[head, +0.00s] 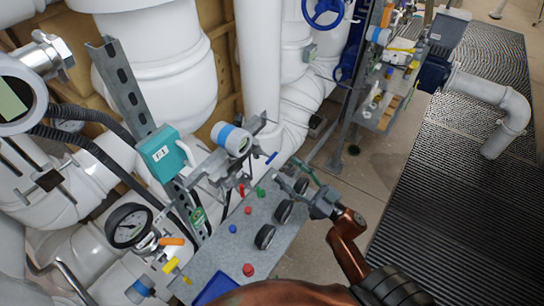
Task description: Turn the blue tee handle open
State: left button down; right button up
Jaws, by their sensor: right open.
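The blue tee handle (271,157) is a short, thin blue bar near the far end of the grey panel, slanting in the head view. My right gripper (303,180) reaches in from the lower right, over the right edge of the panel. It is open, and nothing shows between its fingers. It is to the right of the blue tee handle and a little lower in the picture, apart from it. The handle's stem and mounting are too small to make out. My left gripper is not in view.
The grey panel (218,253) carries black knobs (264,237) and a red button (248,269). A teal box (165,154) and a blue-banded white cylinder (231,138) stand left of the handle. White pipes (259,60) rise behind. Open floor (375,165) lies to the right.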

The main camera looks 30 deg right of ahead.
aim_at(273, 158)
jog(key=x, duration=0.7)
jog(key=shift+w+a+r, duration=0.15)
jog(key=shift+w+a, duration=0.1)
jog(key=c, duration=1.2)
